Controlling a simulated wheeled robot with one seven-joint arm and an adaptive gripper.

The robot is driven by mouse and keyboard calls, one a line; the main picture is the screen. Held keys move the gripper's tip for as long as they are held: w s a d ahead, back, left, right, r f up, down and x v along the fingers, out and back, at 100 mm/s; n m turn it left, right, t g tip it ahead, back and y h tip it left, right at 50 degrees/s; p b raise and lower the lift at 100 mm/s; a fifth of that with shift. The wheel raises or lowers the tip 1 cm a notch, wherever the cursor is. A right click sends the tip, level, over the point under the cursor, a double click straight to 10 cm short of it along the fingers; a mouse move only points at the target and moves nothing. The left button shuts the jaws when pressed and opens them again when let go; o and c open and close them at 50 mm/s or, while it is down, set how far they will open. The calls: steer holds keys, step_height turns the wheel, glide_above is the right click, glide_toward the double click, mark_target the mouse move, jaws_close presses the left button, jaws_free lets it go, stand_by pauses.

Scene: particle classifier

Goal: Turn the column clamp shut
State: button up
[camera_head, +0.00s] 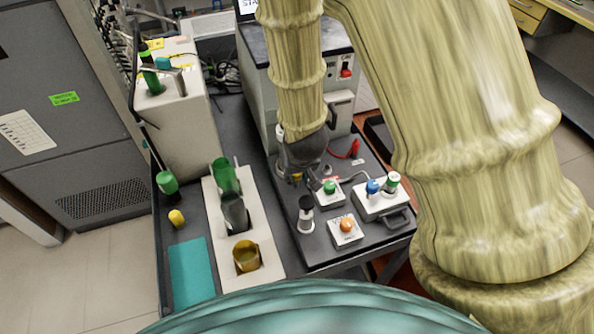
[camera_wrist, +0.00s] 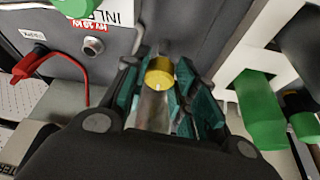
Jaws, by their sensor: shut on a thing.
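My gripper (camera_head: 308,168) reaches down to the front of the grey-and-white machine (camera_head: 338,108). In the wrist view my gripper (camera_wrist: 158,88) has its teal-padded fingers closed around a metal cylinder (camera_wrist: 152,108) with a yellow cap (camera_wrist: 159,74). The cylinder lies between the two fingers, close to the machine's dark face. In the head view a small yellow spot (camera_head: 296,177) shows beside the fingers, and the rest of the held part is hidden behind the gripper. I cannot tell for certain whether this part is the column clamp, nor how far it is turned.
A red cable (camera_wrist: 52,62) and a metal port (camera_wrist: 94,46) are left of the fingers in the wrist view. Control boxes with a green knob (camera_head: 329,187), a blue knob (camera_head: 372,187) and an orange button (camera_head: 346,225) stand in front. A white rack (camera_head: 262,277) holds cups at left.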

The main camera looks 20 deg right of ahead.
steer(key=shift+w, duration=0.1)
stand_by(0.5)
steer(key=o, duration=0.7)
steer(key=shift+o, duration=0.2)
steer(key=v, duration=1.2)
steer(key=shift+a+r, duration=0.1)
